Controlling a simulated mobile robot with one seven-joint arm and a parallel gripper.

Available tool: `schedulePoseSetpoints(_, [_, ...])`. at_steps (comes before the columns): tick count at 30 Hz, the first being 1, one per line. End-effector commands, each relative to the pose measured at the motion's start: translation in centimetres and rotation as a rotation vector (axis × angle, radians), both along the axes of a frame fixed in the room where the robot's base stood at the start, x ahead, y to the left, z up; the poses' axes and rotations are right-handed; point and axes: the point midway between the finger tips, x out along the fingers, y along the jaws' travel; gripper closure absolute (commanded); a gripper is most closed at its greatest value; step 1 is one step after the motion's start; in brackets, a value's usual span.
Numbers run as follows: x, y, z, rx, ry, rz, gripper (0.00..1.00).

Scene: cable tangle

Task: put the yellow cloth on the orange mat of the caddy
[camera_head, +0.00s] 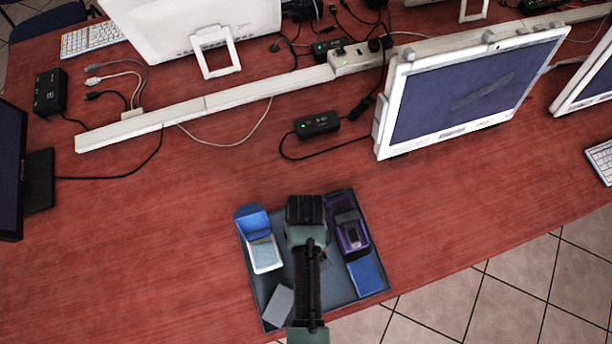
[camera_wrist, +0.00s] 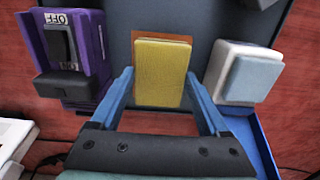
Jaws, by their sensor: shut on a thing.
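The yellow cloth (camera_wrist: 160,75) is a small textured pad between the two blue fingers of my gripper (camera_wrist: 160,78) in the wrist view. The fingers are shut on its sides. The orange mat (camera_wrist: 165,38) shows as a thin strip past the cloth's far edge; the cloth covers the rest from this view. I cannot tell whether the cloth touches it. The caddy (camera_head: 335,288) is a dark grey tray at the table's front edge; its grey floor also shows in the wrist view (camera_wrist: 202,25). In the head view my arm hides the cloth, mat and fingertips.
A purple switch (camera_wrist: 83,28) and a white block with a pale blue top (camera_wrist: 250,78) flank the fingers. The caddy also holds a blue pad (camera_head: 366,277) and a grey piece (camera_head: 279,304). Cables, a power strip (camera_head: 352,59) and monitors (camera_head: 470,90) stand farther back.

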Motion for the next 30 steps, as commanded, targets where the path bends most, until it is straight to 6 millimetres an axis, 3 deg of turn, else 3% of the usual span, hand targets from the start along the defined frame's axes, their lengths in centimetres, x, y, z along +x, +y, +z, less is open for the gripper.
schedulePoseSetpoints(4, [0.1, 0.0, -1.5, 0.000, -0.001, 0.000, 0.66])
schedulePoseSetpoints(16, [0.1, 0.0, -2.1, 0.000, -0.001, 0.000, 0.66])
schedulePoseSetpoints(17, [0.1, 0.0, -2.1, 0.000, -0.001, 0.000, 0.19])
schedulePoseSetpoints(20, [0.0, 0.0, -2.0, 0.000, -0.001, 0.000, 0.01])
schedulePoseSetpoints(30, [0.1, 0.0, -1.4, 0.000, -0.003, 0.000, 0.00])
